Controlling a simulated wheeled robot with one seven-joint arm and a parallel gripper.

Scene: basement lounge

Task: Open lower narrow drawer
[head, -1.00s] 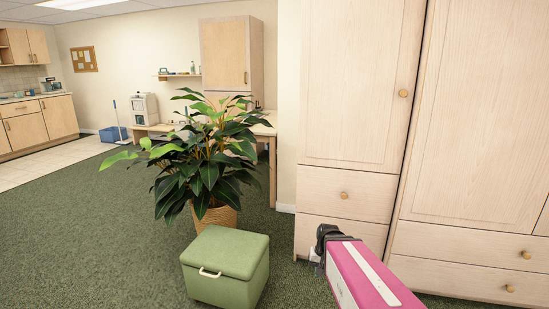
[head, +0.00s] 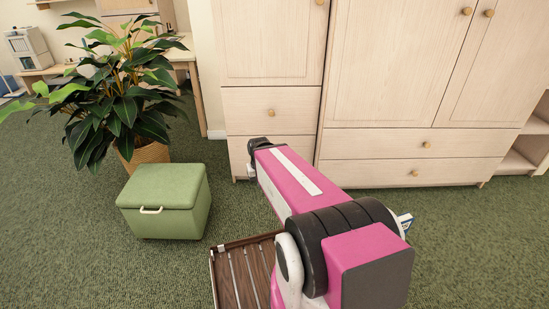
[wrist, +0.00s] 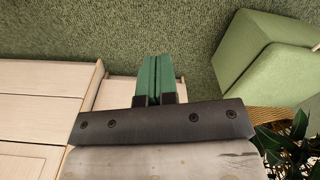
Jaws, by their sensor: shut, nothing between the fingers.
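The narrow pale-wood cabinet has an upper drawer with a round brass knob (head: 271,112). Below it is the lower narrow drawer (head: 237,152), partly covered by my arm in the head view; its knob is hidden. My gripper is at the far end of the pink arm, close to this drawer's front. In the wrist view, my gripper (wrist: 158,58) has its green fingers together with nothing between them. A pale panel (wrist: 118,92), seemingly the narrow cabinet's lower front, shows beside and behind the fingers. I cannot tell whether they touch it.
A green ottoman (head: 165,201) and a potted plant (head: 121,108) stand to the left. Wide drawers (head: 410,157) adjoin on the right. A brown slatted deck (head: 238,272) lies under my arm.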

